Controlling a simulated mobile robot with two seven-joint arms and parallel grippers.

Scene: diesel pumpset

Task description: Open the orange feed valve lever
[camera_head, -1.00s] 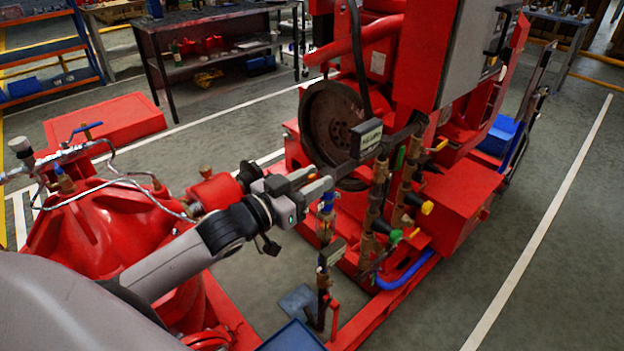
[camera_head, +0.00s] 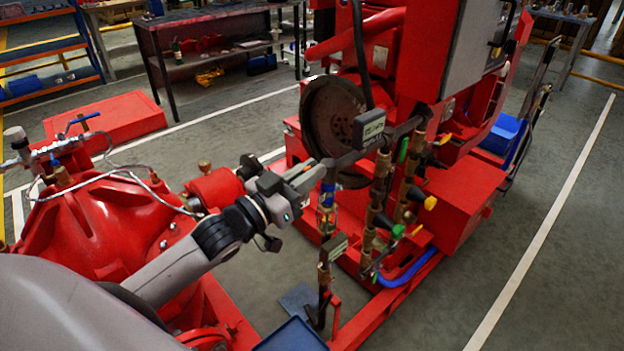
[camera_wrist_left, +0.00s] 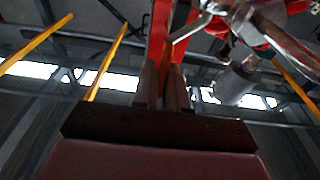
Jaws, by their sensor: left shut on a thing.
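My left gripper (camera_head: 318,174) reaches in from the left beside the upright pipe with a blue fitting (camera_head: 328,196), below the brown flywheel. Its fingers point up and to the right and are close together. In the left wrist view the two fingers (camera_wrist_left: 164,88) are shut around a thin piece. An orange-red strip (camera_wrist_left: 178,50), which looks like the feed valve lever, runs up from between them. In the head view the lever at the fingertips is hidden or too small to make out. My right gripper is in neither view.
A small gauge box (camera_head: 369,128) is just right of the fingers. Brass valves with a green knob (camera_head: 398,231) and a yellow knob (camera_head: 430,203) stand farther right. A blue tray (camera_head: 292,338) lies low in front. Grey floor is clear at right.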

